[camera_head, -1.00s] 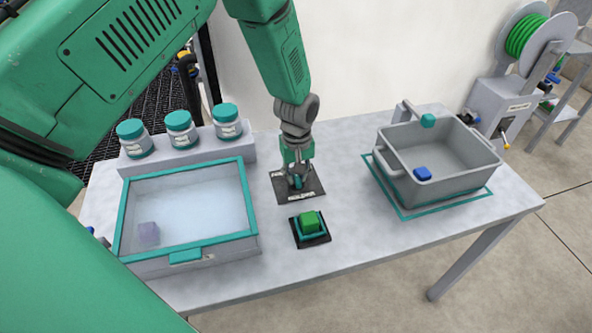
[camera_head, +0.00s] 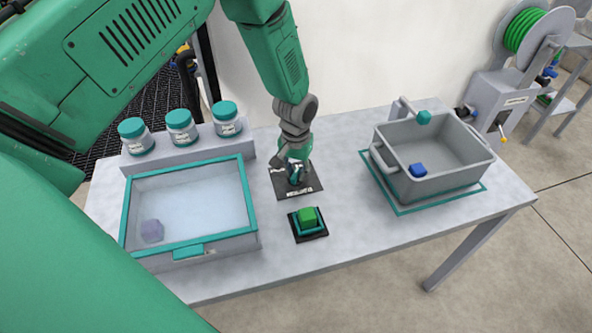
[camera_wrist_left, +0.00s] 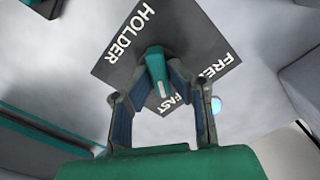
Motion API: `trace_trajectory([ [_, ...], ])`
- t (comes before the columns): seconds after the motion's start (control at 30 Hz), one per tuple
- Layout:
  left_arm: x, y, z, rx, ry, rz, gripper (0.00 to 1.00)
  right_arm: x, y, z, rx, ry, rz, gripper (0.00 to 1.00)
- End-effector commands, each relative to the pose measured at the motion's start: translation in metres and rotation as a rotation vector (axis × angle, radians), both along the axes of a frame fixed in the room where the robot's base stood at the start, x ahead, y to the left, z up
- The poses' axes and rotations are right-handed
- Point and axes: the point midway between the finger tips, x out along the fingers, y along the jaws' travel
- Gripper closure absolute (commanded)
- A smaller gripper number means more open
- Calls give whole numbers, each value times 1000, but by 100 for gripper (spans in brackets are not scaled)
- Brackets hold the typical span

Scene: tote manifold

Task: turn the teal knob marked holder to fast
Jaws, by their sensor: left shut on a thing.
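The teal knob (camera_wrist_left: 158,75) stands on a dark square plate (camera_wrist_left: 112,62) marked HOLDER, FREE and FAST, seen in the left wrist view. The knob's white mark (camera_wrist_left: 163,90) lies toward the FAST label, between FAST and FREE as far as I can tell. My left gripper (camera_wrist_left: 160,72) is shut on the knob, with a finger on each side of it. In the head view my left gripper (camera_head: 296,178) is over the plate (camera_head: 311,185) and mostly hides the knob. My right gripper is not in view.
A lidded clear-topped box (camera_head: 247,197) and several teal-lidded jars (camera_head: 180,126) stand to the left. A grey tote (camera_head: 455,182) with a blue block (camera_head: 417,170) stands to the right.

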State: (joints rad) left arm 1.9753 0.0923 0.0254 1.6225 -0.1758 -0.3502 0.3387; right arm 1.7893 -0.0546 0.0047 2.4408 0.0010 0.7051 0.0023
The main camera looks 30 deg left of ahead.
Motion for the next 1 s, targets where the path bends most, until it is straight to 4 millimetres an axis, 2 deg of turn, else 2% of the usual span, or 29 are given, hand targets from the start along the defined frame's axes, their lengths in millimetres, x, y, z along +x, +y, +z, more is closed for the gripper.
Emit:
trace_trajectory([
  [0.43,-4,-1,-1,-2,11,-14,100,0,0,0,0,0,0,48],
  [0.47,-4,-1,-1,-2,11,-14,79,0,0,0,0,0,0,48],
  [0.5,-4,-1,-1,-1,10,-14,66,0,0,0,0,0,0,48],
  [0.83,0,1,-1,-1,5,-11,66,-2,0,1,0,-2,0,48],
  [1.0,1,2,17,-1,2,-11,66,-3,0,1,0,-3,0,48],
])
